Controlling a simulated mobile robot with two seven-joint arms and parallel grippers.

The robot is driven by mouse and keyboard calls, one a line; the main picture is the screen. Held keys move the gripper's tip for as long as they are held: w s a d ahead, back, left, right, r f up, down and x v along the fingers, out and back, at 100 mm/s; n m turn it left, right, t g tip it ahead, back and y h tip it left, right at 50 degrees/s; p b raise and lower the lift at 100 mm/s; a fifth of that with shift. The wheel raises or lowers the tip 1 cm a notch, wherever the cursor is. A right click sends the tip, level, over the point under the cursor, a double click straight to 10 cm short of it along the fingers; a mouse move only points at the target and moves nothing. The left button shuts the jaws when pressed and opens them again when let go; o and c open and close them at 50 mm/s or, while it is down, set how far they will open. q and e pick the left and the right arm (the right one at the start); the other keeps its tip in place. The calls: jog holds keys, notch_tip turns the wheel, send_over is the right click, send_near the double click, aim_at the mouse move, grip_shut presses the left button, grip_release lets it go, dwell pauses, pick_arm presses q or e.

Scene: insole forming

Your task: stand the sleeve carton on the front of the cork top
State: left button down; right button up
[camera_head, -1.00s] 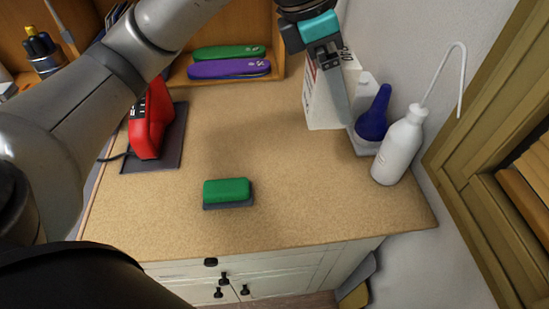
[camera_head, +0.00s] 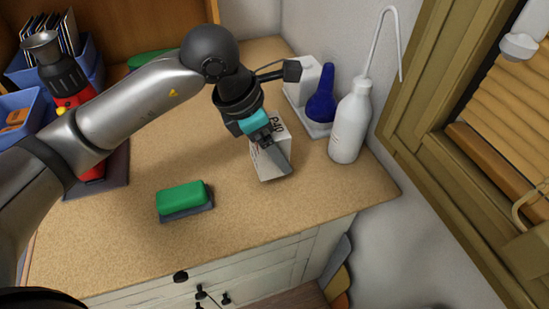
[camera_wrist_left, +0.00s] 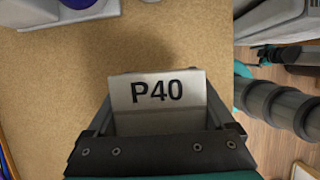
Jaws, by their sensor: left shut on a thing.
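The sleeve carton (camera_head: 268,163) is a white box marked P40, at the right middle of the cork top (camera_head: 230,235). My left gripper (camera_head: 274,148) is over it from above and shut on it. In the left wrist view the carton (camera_wrist_left: 158,92) is between the two fingers, its P40 face towards the camera. The carton looks roughly upright. I cannot tell whether its base touches the cork. Teal and dark parts at the right of the left wrist view may be my right gripper (camera_wrist_left: 268,60); its jaws cannot be made out.
A green block on a dark base (camera_head: 182,198) lies left of the carton. A white wash bottle (camera_head: 350,125) and a blue bottle (camera_head: 320,100) on a white tray (camera_head: 318,129) stand behind right. A red device (camera_head: 75,92) is far left. The front right cork is clear.

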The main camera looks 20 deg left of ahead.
pick_arm(q)
jog(key=shift+f, duration=1.75)
jog(key=shift+f+b, duration=0.15)
jog(key=shift+b, duration=0.25)
grip_release()
jog(key=shift+r, duration=0.2)
jog(key=p+v, duration=0.2)
jog(key=v, duration=1)
